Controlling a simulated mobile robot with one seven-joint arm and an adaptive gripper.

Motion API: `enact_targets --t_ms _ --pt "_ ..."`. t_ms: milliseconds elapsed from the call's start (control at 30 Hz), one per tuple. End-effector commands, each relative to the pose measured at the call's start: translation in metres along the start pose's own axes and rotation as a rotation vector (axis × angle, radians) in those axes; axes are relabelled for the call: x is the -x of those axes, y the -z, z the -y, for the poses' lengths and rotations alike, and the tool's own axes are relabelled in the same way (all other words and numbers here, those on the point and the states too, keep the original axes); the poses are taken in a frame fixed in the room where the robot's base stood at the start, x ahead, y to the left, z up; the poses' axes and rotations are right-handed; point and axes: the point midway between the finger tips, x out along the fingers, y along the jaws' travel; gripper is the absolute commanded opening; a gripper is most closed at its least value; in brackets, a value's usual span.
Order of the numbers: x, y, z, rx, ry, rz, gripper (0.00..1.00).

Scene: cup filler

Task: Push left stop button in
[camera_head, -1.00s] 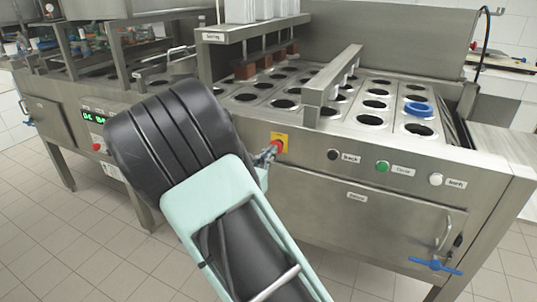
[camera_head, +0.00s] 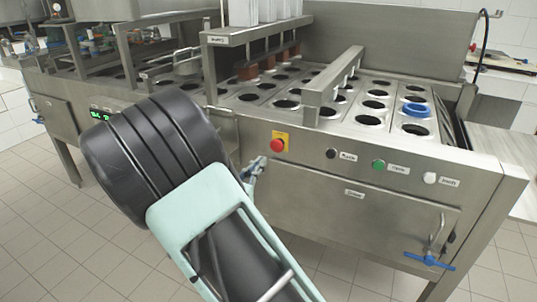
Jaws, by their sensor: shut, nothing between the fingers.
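A red stop button (camera_head: 277,146) on a yellow plate (camera_head: 280,137) sits on the front panel of the machine, right of my arm. My gripper (camera_head: 261,161) is shut and empty, just below and left of this button. A small gap shows between them in the picture. Most of the gripper is hidden behind my arm. The left stop button, by the green display (camera_head: 100,115), is not visible now; my arm covers that part of the panel.
Black (camera_head: 331,153), green (camera_head: 378,164) and white (camera_head: 430,178) buttons line the panel to the right. A door with a blue-handled valve (camera_head: 430,262) lies below. A blue ring (camera_head: 417,110) sits on the cup-hole top. Tiled floor in front is clear.

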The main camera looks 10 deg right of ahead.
Motion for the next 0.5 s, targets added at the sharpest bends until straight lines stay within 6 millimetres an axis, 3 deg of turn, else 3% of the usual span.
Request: enact_targets --t_ms 200,500 --pt "0.042 -0.001 -0.001 0.000 -0.003 -0.002 0.00" --pt "0.060 0.001 0.000 0.000 0.000 -0.002 0.00"
